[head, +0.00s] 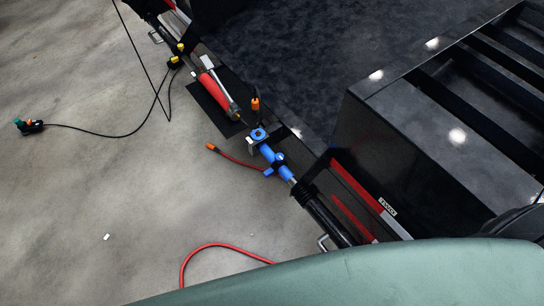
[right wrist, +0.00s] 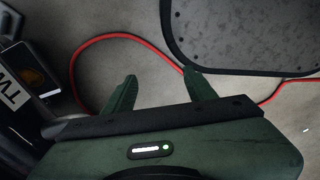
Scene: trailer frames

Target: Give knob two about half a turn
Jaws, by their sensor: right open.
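A blue fitting (head: 267,151) with blue knobs sits in line on the dark rail in the head view. One blue knob (head: 258,134) is at its upper end and another blue knob (head: 278,163) is lower down. I cannot tell which of them is knob two. No gripper shows near them in the head view. My right gripper (right wrist: 160,90) shows in the right wrist view, its two green fingers apart with nothing between them. A red hose runs behind the fingers over the grey floor. My left gripper is in neither view.
A red cylinder (head: 214,89) lies above the fitting on a black mat. A short red hose (head: 238,160) leaves the fitting leftward. Black trailer steps (head: 430,130) stand right. A black-rimmed panel (right wrist: 245,35) is beyond the right fingers. Open floor (head: 90,200) lies left.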

